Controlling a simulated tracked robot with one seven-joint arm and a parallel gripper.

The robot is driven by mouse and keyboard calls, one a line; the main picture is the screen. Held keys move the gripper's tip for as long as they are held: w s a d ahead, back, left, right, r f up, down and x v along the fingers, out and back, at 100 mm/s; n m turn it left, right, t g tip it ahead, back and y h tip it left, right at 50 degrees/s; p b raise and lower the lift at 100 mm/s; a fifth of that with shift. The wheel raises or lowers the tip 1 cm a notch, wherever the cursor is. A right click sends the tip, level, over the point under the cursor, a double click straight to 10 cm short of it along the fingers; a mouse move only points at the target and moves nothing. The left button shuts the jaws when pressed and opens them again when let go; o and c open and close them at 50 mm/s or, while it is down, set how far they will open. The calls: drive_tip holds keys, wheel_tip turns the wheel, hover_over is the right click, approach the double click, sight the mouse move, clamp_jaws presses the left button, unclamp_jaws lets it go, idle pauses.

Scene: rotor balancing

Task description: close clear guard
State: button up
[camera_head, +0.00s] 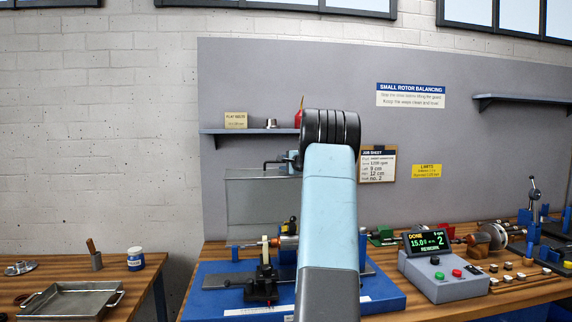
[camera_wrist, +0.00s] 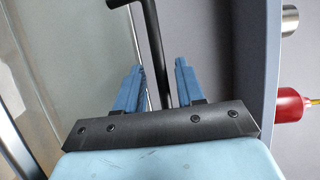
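The clear guard (camera_head: 255,198) stands raised over the balancing machine on the blue base in the head view. Its black handle (camera_head: 270,164) is at its upper edge, beside my gripper (camera_head: 291,158). In the wrist view, the clear guard panel (camera_wrist: 70,50) fills the left side. The black handle bar (camera_wrist: 152,35) runs between the two blue fingers of my gripper (camera_wrist: 160,75). The fingers are apart, with gaps visible on both sides of the bar. My arm hides part of the machine and the guard's right side in the head view.
A shelf (camera_head: 250,131) with a red bottle (camera_head: 299,117) is close behind my gripper; the bottle also shows in the wrist view (camera_wrist: 292,105). A control box (camera_head: 442,276) with a lit display stands right of the machine. A metal tray (camera_head: 72,302) lies on the left bench.

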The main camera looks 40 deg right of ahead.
clamp_jaws()
idle(0.3)
drive_tip(key=shift+f, duration=0.1)
